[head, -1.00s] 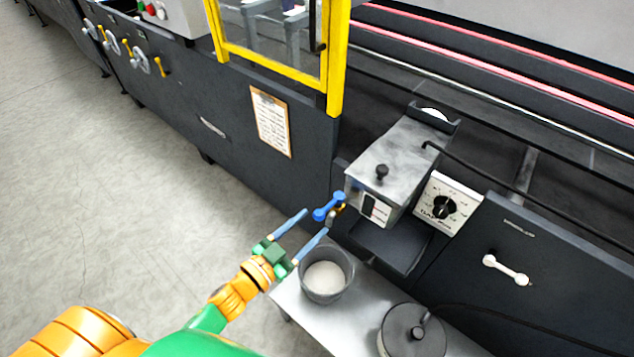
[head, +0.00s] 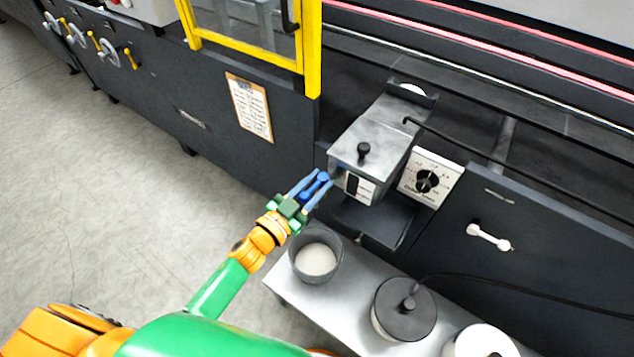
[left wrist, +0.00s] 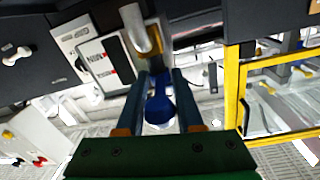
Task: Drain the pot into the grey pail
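The pot is a grey metal box with a lid and black knob (head: 375,140), mounted on the machine's side. A blue valve handle (head: 308,192) sticks out at its lower left; it shows in the left wrist view (left wrist: 160,108), below a metal pipe. The fingers partly hide the handle and valve. The grey pail (head: 335,270) stands upright on a low bench, below the handle and slightly right, with something pale inside. My right gripper is out of view.
The metal bench (head: 358,316) also carries a dark-lidded round pot (head: 405,305) with a cable and a white round object (head: 480,343). A dial panel (head: 430,180) sits right of the pot. A yellow guard frame (head: 312,60) rises behind. The floor at left is clear.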

